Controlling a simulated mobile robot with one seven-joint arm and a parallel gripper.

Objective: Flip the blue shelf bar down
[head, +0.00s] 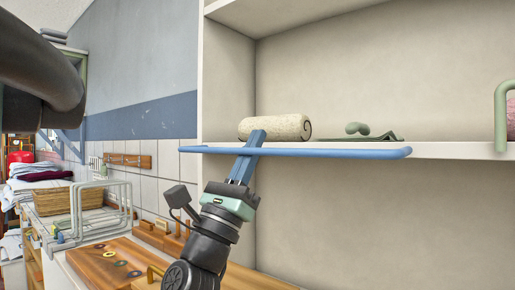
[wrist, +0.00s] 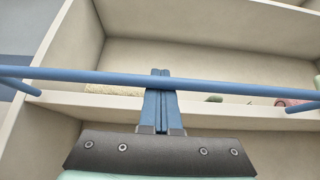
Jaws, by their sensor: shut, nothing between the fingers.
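The blue shelf bar (head: 330,153) is a long thin rail running along the front edge of the middle shelf, at about shelf height. In the wrist view the bar (wrist: 230,86) crosses the whole picture, and its ends bend back toward the shelf. My gripper (head: 258,134) has blue fingers and reaches up from below, left of the bar's middle. The fingers are shut together and empty. In the wrist view the gripper (wrist: 160,73) overlaps the bar near its tips; I cannot tell whether they touch.
A rolled cream towel (head: 275,128) lies on the shelf (head: 455,150) behind the fingers. A green cloth item (head: 370,136) lies to its right, and a green handle (head: 501,115) stands at the right edge. A wire rack (head: 100,210) and wooden boards are at lower left. Below the shelf is free room.

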